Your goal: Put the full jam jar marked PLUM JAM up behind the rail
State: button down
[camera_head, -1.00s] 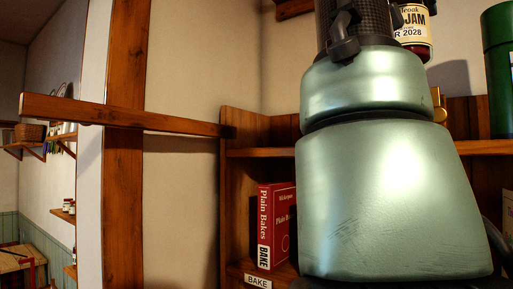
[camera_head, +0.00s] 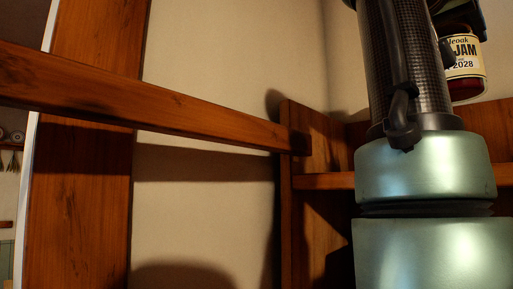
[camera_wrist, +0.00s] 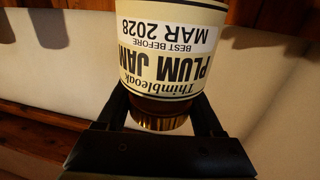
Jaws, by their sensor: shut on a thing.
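The PLUM JAM jar (camera_head: 466,62) shows at the upper right of the head view, upright, with a cream label and dark red contents. My arm hides its left side. In the wrist view the jar (camera_wrist: 165,50) appears upside down, its label reading PLUM JAM, MAR 2028. My gripper (camera_wrist: 162,100) is shut on it around the gold lid end. The jar is held up in front of the pale wall, above the level of the wooden shelf (camera_head: 325,181). A wooden bar (camera_head: 200,117) runs from the left edge to the shelf's side; I cannot tell if it is the rail.
A thick wooden post (camera_head: 85,190) stands at the left, behind the bar. The shelf's side panel (camera_head: 312,150) rises near the middle, close to my arm. Pale wall (camera_head: 230,50) lies open above the bar. My arm covers much of the right side.

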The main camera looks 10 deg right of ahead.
jog(key=shift+w+f, duration=0.2)
jog(key=shift+f, duration=3.55)
jog(key=shift+w+f, duration=0.2)
jog(key=shift+f, duration=0.1)
jog(key=shift+s, duration=0.1)
jog(key=shift+c, duration=0.2)
grip_release()
jog(key=shift+f, duration=0.15)
